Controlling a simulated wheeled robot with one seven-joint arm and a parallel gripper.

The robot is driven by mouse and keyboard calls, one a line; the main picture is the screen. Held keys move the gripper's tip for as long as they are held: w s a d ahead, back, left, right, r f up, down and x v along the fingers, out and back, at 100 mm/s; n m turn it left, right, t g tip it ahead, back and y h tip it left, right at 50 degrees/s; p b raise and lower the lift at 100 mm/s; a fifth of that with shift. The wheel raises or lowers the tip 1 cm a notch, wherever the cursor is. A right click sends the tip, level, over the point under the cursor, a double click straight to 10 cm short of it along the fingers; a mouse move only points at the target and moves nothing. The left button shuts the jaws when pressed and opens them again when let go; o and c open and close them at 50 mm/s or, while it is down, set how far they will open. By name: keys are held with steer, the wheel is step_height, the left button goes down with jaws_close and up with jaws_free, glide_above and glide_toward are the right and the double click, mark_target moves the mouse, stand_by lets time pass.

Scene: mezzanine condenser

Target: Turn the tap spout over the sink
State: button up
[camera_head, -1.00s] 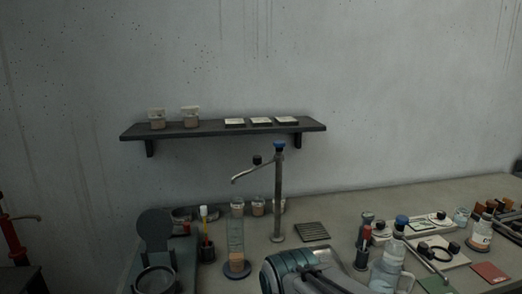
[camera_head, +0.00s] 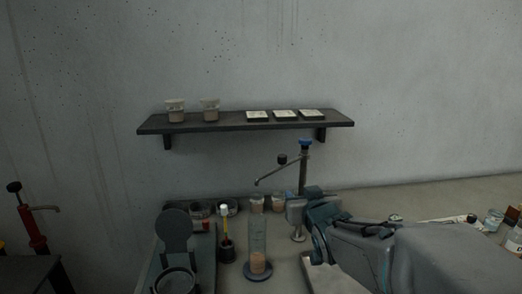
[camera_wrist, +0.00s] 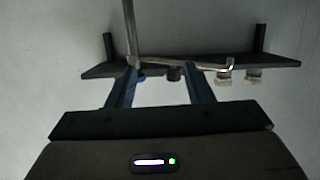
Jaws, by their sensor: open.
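The tap has a thin upright post (camera_head: 303,175) with a blue cap. Its grey spout (camera_head: 270,177) points left, with a dark knob (camera_head: 282,159) near it. My gripper (camera_head: 309,197) is at the lower part of the post and hides some of it. In the wrist view the two blue fingers of my gripper (camera_wrist: 161,80) are apart and nothing is clamped between them. The post (camera_wrist: 130,30) comes down by the left finger, and the spout (camera_wrist: 195,65) runs right across the tips. Contact cannot be told. No sink can be made out.
A dark wall shelf (camera_head: 240,123) with jars and small tiles hangs behind the tap. A red pump (camera_head: 30,225) stands far left.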

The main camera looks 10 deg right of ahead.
steer(key=w+a+r+t+y+p, duration=0.1)
steer(key=w+r+p, duration=0.1)
steer(key=w, duration=0.6)
steer(key=w+a+r+n+t+p, duration=0.1)
steer(key=w+r+p, duration=0.1)
steer(key=w, duration=0.6)
steer(key=shift+a+r+t+y, duration=0.2)
steer(key=shift+r+t+y, duration=0.1)
steer(key=shift+y, duration=0.1)
steer(key=shift+s, duration=0.1)
steer(key=shift+c, duration=0.4)
jaws_close()
